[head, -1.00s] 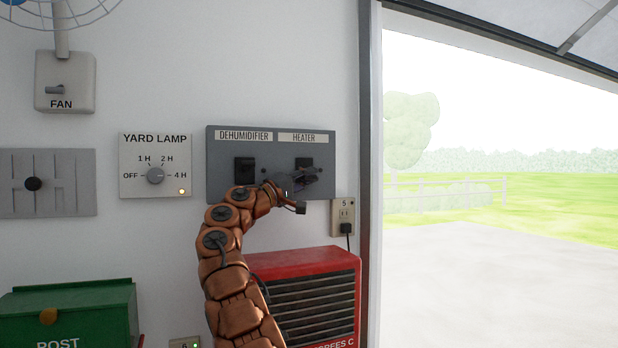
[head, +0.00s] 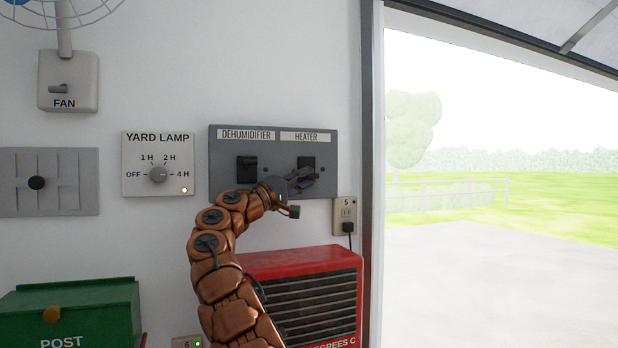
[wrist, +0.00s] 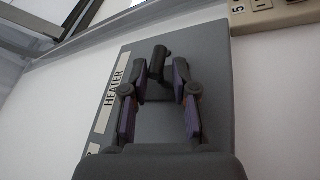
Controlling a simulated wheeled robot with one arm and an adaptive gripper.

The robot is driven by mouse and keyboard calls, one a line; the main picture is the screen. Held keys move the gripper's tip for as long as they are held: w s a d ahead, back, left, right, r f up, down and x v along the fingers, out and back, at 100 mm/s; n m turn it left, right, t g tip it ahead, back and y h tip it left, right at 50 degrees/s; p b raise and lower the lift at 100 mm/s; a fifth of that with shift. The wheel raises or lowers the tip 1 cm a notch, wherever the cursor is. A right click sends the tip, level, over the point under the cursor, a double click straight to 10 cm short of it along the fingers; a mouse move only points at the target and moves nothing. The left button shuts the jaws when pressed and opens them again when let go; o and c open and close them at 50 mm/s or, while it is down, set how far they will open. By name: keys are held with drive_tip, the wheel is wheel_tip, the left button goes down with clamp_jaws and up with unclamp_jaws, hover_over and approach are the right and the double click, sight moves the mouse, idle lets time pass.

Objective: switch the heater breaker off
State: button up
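The heater breaker (head: 306,162) is a black switch under the HEATER label on the right of a grey panel (head: 222,182). In the wrist view its dark lever (wrist: 157,62) stands out from the panel, close to my fingertips. My gripper (head: 303,180) is in front of the lower part of the heater breaker. In the wrist view my gripper (wrist: 160,84) is open, with its purple-padded fingers apart and the lever between or just beyond their tips. I cannot tell whether they touch it. My gripper partly hides the breaker in the head view.
The dehumidifier breaker (head: 247,168) is left of the heater breaker on the same panel. An outlet with a plug (head: 346,214) is at the lower right. A red heater (head: 310,262) stands below. The yard lamp dial (head: 158,174) is further left.

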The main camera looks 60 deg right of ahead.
drive_tip(key=v, duration=0.9)
drive_tip(key=shift+a, duration=0.2)
drive_tip(key=shift+f, duration=0.2)
idle(0.4)
drive_tip(key=s+a+f+n+t+y, duration=0.1)
drive_tip(key=s+a+f+y, duration=0.35)
drive_tip(key=f, duration=0.35)
drive_tip(key=s+a+f+n+t+y, duration=0.1)
drive_tip(key=s+a+f+t+y, duration=0.15)
drive_tip(key=s+a+f, duration=0.4)
drive_tip(key=s+a+f+t+y, duration=0.1)
drive_tip(key=s+a+f+y, duration=0.25)
drive_tip(key=f, duration=0.55)
drive_tip(key=s+a+f+n+y, duration=0.2)
drive_tip(key=s+a+f, duration=0.3)
drive_tip(key=a, duration=0.5)
drive_tip(key=s+a+f+n+y, duration=0.1)
drive_tip(key=s+a+f+y, duration=0.4)
drive_tip(key=a+f, duration=0.5)
drive_tip(key=s+a+f+n+y, duration=0.2)
drive_tip(key=s+a+f, duration=0.3)
drive_tip(key=a, duration=0.7)
wheel_tip(320, 180, down, 2)
drive_tip(key=shift+s+f+n+y, duration=0.15)
drive_tip(key=shift+f+n+y, duration=0.15)
drive_tip(key=shift+y, duration=0.35)
drive_tip(key=shift+r, duration=0.1)
